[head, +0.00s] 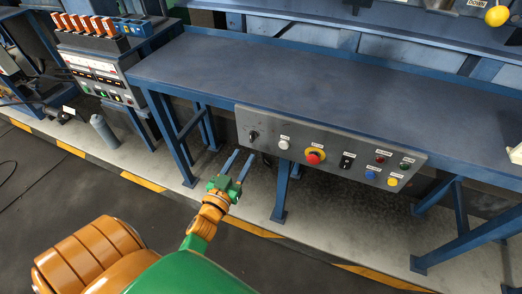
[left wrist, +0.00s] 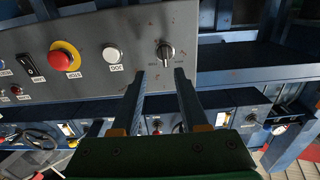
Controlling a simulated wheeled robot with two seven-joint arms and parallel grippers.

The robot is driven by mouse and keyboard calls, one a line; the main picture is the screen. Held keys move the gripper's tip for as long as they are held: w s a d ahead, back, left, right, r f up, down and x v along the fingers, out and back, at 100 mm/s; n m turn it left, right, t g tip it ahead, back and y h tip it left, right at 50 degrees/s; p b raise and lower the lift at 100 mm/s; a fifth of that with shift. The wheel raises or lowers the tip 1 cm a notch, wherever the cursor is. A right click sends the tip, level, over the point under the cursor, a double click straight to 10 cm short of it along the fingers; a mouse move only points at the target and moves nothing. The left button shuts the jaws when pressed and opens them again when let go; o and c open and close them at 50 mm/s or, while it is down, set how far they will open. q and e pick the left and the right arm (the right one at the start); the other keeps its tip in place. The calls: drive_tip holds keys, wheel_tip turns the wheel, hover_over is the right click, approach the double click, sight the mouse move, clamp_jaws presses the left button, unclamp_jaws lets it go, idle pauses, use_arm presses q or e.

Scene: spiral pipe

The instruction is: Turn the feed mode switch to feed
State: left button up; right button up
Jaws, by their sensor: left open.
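The likely feed mode switch is a small rotary knob (head: 253,135) at the left end of the grey control panel (head: 222,120), below the bench. It also shows near the top of the left wrist view (left wrist: 165,53), with small marks around it too blurred to read. Its grip looks roughly upright in that view. My left gripper (head: 241,157) is open and empty, below and in front of the knob. In the left wrist view its two fingers (left wrist: 159,74) point towards the panel, with the knob just beyond the tips, apart from them. My right gripper is out of view.
Beside the knob are a white button (head: 284,144), a red emergency stop (head: 314,156) on a yellow ring, a black switch (head: 346,161) and several coloured buttons. The blue bench (head: 300,90) overhangs the panel. A second control console (head: 95,75) stands at left.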

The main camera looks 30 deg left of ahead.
sight(251, 139)
use_arm(q)
drive_tip(key=w, duration=0.2)
drive_tip(key=w+a, duration=0.1)
drive_tip(key=w, duration=0.1)
drive_tip(key=w+a, duration=0.1)
drive_tip(key=w, duration=0.1)
drive_tip(key=shift+w+a+f, duration=0.1)
drive_tip(key=shift+a+f, duration=0.05)
drive_tip(key=shift+f, duration=0.1)
drive_tip(key=shift+w, duration=0.2)
drive_tip(key=shift+d+r, duration=0.1)
drive_tip(key=shift+d, duration=0.1)
clamp_jaws()
